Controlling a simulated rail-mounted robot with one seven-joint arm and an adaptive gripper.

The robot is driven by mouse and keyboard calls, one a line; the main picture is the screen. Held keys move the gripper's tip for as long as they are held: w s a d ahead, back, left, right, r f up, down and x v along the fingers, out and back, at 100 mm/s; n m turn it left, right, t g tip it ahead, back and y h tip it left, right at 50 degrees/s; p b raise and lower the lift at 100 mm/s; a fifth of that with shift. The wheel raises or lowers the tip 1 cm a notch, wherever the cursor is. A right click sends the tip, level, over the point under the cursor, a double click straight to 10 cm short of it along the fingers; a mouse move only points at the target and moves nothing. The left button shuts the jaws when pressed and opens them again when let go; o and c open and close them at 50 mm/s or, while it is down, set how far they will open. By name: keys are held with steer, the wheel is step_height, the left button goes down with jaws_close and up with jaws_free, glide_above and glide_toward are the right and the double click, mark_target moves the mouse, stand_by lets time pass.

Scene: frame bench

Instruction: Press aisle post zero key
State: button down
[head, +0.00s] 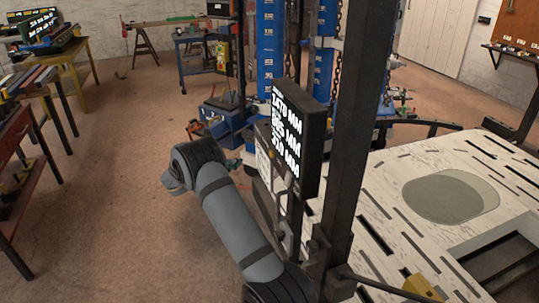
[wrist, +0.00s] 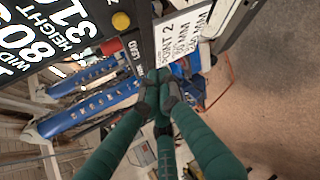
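The aisle post (head: 340,150) is a dark upright carrying a black display (head: 312,150) with white figures in mm. In the wrist view the display (wrist: 60,35) fills the upper left. A yellow round key (wrist: 120,20) and a red key (wrist: 110,46) sit along its edge. I cannot read which one is the zero key. My gripper (wrist: 160,88) has dark green fingers drawn together at the tips, with nothing seen between them. The tips appear below and right of the red key; I see no contact.
A white card (wrist: 182,38) with printed figures hangs beside the keys. A pale slotted bench (head: 400,190) stands at right. Blue racks (head: 270,45) and a blue box (head: 228,120) are behind the post.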

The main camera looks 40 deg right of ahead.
mark_target(272, 154)
steer(key=shift+d, duration=0.15)
steer(key=s+d, duration=0.3)
steer(key=d, duration=0.5)
steer(key=shift+s, duration=0.1)
steer(key=shift+s+d+f+b, duration=0.1)
steer(key=shift+d+b, duration=0.15)
steer(key=shift+b, duration=0.1)
stand_by(1.3)
steer(key=shift+s+d+b, duration=0.3)
steer(key=shift+d+b, duration=0.25)
steer(key=shift+d, duration=0.1)
stand_by(1.0)
steer(key=shift+a, duration=0.1)
steer(key=shift+w+a+b, duration=0.35)
steer(key=shift+a+b, duration=0.05)
steer(key=shift+a, duration=0.4)
steer(key=shift+a, duration=0.1)
